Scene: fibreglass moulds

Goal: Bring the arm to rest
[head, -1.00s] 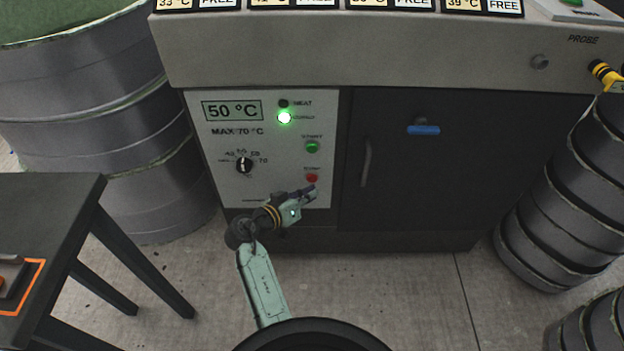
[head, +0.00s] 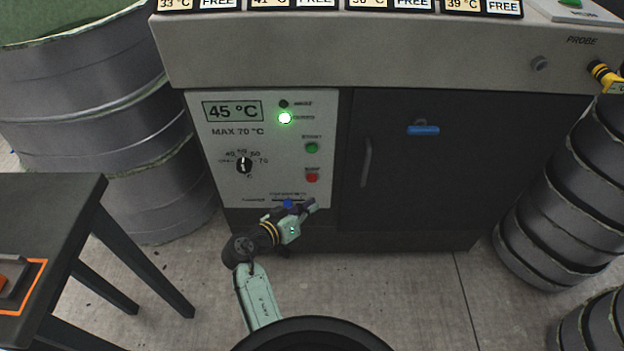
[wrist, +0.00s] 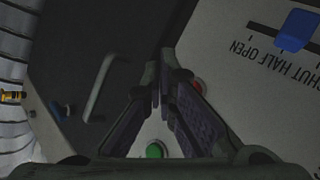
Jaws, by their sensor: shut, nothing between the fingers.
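My gripper (head: 312,206) is shut and empty. In the head view it is in front of the lower edge of the white control panel (head: 227,130), below the red button (head: 312,178). In the wrist view my gripper (wrist: 162,78) points across the panel face, with the green button (wrist: 155,150) and part of the red button (wrist: 197,86) behind the fingers. I cannot tell whether the fingertips touch the panel. The arm is bent, with its pale green link rising from the bottom of the head view.
The panel display (head: 232,111) reads 45 °C and a green lamp (head: 285,118) is lit. A blue slider (head: 288,203) is close behind my gripper. A dark table (head: 60,200) is at left, a grey drum (head: 100,120) behind it, stacked dark rings (head: 570,200) at right.

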